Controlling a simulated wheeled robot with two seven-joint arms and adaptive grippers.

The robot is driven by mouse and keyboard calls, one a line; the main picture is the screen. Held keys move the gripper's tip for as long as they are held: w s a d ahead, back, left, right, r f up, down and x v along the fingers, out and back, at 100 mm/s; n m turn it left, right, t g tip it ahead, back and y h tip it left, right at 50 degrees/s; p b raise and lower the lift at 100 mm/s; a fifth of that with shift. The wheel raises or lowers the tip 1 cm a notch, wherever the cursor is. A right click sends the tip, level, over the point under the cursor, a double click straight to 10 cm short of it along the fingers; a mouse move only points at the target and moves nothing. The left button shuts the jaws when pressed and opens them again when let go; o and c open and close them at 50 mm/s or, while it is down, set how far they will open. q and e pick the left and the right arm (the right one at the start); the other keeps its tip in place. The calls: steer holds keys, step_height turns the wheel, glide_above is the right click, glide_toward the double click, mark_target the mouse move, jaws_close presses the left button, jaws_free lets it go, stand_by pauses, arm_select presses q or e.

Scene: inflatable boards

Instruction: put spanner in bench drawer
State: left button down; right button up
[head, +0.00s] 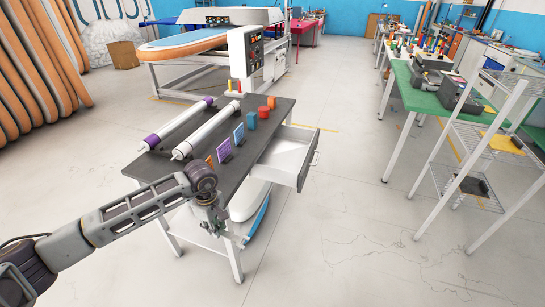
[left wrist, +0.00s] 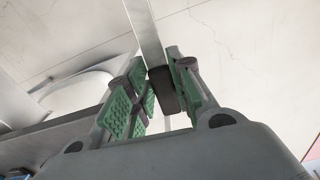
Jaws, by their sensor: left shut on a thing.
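My left gripper (head: 216,224) is low at the near edge of the dark-topped bench (head: 251,149), left of its drawer. The left wrist view shows its green-padded fingers (left wrist: 158,100) shut on a dark block-shaped thing (left wrist: 163,90). A pale grey bar runs up behind or from this thing; I cannot tell whether they are one piece or whether this is the spanner. The bench drawer (head: 288,157) is pulled out on the right side, with a pale inside that looks empty. No spanner can be made out elsewhere. My right gripper is out of view.
Two white rollers (head: 208,130) lie on the bench, beside a purple block (head: 225,149), a blue block (head: 239,134) and several orange ones. A wire shelf rack (head: 478,150) and a green-topped table (head: 422,92) stand right. The floor between is clear.

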arm_select(q)
steer(key=n, duration=0.3)
steer(key=d+n, duration=0.1)
steer(key=shift+w+n, duration=0.3)
steer(key=shift+w+d+f+n+b, duration=0.2)
steer(key=shift+d+f+n+b, duration=0.35)
steer(key=shift+n, duration=1.8)
steer(key=shift+w+d+f+n+b, duration=0.2)
steer(key=shift+d+f+n+b, duration=0.3)
steer(key=shift+n, duration=1.8)
steer(key=shift+w+d+f+n+b, duration=0.2)
steer(key=shift+d+f+n+b, duration=0.35)
steer(key=shift+n, duration=1.8)
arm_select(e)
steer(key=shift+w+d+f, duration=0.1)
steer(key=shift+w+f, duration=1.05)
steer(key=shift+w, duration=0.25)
arm_select(q)
steer(key=shift+a+f+b, duration=0.15)
steer(key=shift+f+b, duration=0.3)
steer(key=shift+b, duration=0.15)
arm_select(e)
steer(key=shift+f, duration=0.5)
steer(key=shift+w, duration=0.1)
